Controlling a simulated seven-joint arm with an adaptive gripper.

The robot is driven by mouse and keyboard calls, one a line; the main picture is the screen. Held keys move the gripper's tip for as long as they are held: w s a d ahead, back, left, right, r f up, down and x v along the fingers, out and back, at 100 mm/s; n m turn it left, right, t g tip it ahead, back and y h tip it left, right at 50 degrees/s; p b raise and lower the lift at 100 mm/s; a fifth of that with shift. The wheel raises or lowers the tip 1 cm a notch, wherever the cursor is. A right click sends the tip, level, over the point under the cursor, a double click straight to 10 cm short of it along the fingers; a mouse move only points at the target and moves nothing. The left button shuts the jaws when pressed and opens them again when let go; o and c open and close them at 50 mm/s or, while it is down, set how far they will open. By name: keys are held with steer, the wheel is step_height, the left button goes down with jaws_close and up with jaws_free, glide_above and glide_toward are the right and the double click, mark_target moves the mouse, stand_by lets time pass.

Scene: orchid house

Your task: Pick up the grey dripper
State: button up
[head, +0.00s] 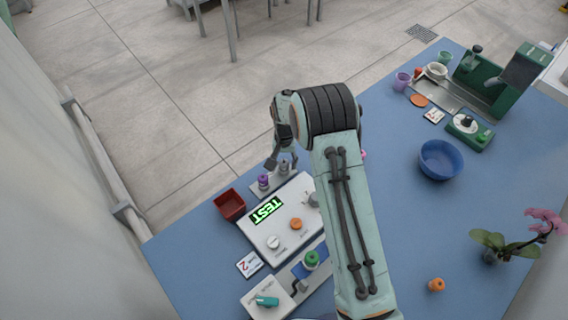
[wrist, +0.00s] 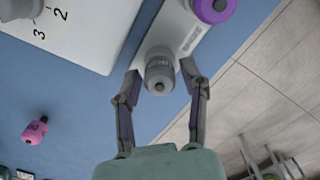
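The grey dripper (wrist: 160,70) is a small ribbed cylinder with a dark tip, standing on a pale strip (wrist: 190,38) at the table's edge. In the head view it shows small and partly covered (head: 284,168), just below my gripper (head: 281,162). In the wrist view my gripper (wrist: 160,80) is open, with one finger on each side of the dripper. Gaps show between the fingers and its sides. A purple dripper (wrist: 212,7) stands beside it on the same strip, also seen in the head view (head: 264,181).
A white panel (head: 262,233) with a lit TEST display and knobs lies close to the strip. A dark red box (head: 229,205) is left of it. A pink dripper (wrist: 35,130) lies on the blue table. A blue bowl (head: 440,160) stands to the right.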

steer(key=c, duration=0.4)
steer(key=shift+o, duration=0.2)
